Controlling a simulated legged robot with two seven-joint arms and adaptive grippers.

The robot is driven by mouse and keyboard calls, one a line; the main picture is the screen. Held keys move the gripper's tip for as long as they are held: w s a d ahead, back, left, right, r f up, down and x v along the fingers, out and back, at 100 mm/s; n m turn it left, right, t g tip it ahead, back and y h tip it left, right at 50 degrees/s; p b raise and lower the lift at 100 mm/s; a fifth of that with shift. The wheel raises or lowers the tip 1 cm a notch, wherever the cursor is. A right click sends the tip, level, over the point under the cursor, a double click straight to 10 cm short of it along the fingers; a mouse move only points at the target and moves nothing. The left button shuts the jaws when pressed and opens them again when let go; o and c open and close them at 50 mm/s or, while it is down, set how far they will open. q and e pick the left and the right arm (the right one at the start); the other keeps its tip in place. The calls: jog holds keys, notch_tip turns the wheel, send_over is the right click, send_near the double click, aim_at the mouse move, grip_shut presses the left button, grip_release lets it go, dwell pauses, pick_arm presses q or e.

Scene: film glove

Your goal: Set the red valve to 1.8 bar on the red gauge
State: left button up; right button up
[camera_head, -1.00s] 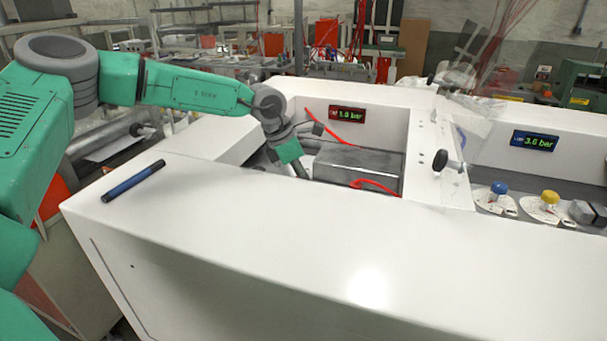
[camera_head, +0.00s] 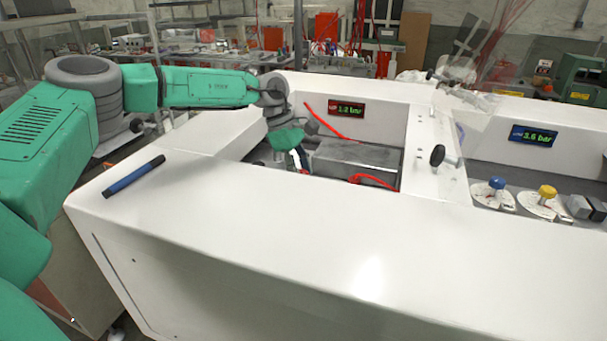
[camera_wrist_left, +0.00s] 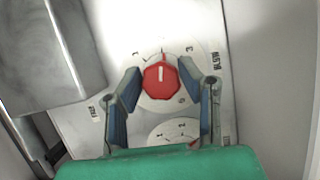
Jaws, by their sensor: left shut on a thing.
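The red valve (camera_wrist_left: 160,80) is a small faceted knob with a white pointer line on a round white dial in the left wrist view. Its pointer aims roughly at the top of that picture, between the dial marks. My left gripper (camera_wrist_left: 162,88) is shut on the red valve, one blue-padded finger on each side. In the head view my left gripper (camera_head: 299,158) reaches into the recess and the valve is hidden. The red gauge (camera_head: 346,110) on the back wall shows 1-point-something bar; its last digit is blurred. My right gripper is not in view.
A metal block (camera_head: 355,155) and red hoses lie right of my gripper. A blue gauge (camera_head: 533,136), a blue valve (camera_head: 497,184) and a yellow valve (camera_head: 546,192) are in the right bay. A blue marker (camera_head: 133,177) lies on the white cabinet top (camera_head: 270,220).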

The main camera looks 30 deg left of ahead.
pick_arm(q)
jog(key=shift+a, duration=0.25)
dwell(0.3)
jog(key=o, duration=1.1)
jog(key=shift+w+a+f, duration=0.1)
jog(key=shift+a, duration=0.05)
jog(key=v, duration=1.2)
jog(key=shift+w+a+f, duration=0.1)
jog(key=shift+w+a, duration=0.05)
